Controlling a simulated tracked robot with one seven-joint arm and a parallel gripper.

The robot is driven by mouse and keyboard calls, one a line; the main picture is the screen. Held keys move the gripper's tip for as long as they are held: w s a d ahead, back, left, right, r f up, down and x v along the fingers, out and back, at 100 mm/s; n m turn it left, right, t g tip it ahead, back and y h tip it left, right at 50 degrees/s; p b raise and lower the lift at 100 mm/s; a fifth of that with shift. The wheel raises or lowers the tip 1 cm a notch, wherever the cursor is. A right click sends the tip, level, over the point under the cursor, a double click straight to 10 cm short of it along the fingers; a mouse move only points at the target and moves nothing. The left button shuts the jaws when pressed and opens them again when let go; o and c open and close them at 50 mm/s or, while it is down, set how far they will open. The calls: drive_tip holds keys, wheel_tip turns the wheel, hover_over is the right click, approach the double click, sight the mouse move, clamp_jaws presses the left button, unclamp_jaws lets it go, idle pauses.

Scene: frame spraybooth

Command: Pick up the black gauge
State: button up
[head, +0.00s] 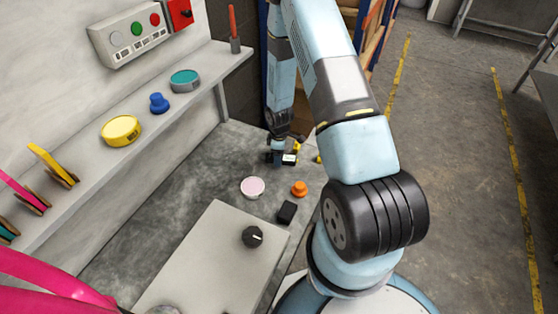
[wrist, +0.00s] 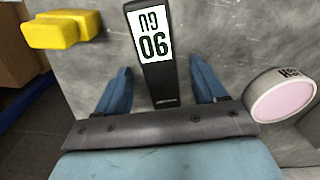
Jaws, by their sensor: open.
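The black gauge (wrist: 157,82) is a long dark block with a white panel marked with black digits. In the wrist view it lies between the two blue fingers of my gripper (wrist: 160,70), with a gap on each side. The fingers are open and no contact shows. In the head view my gripper (head: 281,152) is low over the far part of the grey surface. The gauge's white panel (head: 289,159) shows beside the fingers there, and the rest of it is partly hidden. I cannot tell the exact height of the fingertips over the surface.
A pink-topped round tin (wrist: 282,96) stands right of the gauge in the wrist view; a yellow piece (wrist: 62,29) is at the upper left. In the head view, an orange knob-shaped piece (head: 299,188), a black block (head: 287,211) and a grey box (head: 215,262) are nearer.

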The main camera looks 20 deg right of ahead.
drive_tip(key=shift+f, duration=0.55)
drive_tip(key=shift+c, duration=0.2)
clamp_jaws()
drive_tip(key=shift+r, duration=0.55)
wheel_tip(320, 180, up, 2)
drive_tip(key=shift+r, duration=0.2)
drive_tip(key=s+d+r, duration=0.2)
drive_tip(key=s+r, duration=0.7)
drive_tip(key=s, duration=0.4)
drive_tip(key=shift+s+d+r, duration=0.25)
drive_tip(key=shift+s+r, duration=0.05)
drive_tip(key=shift+s, duration=0.1)
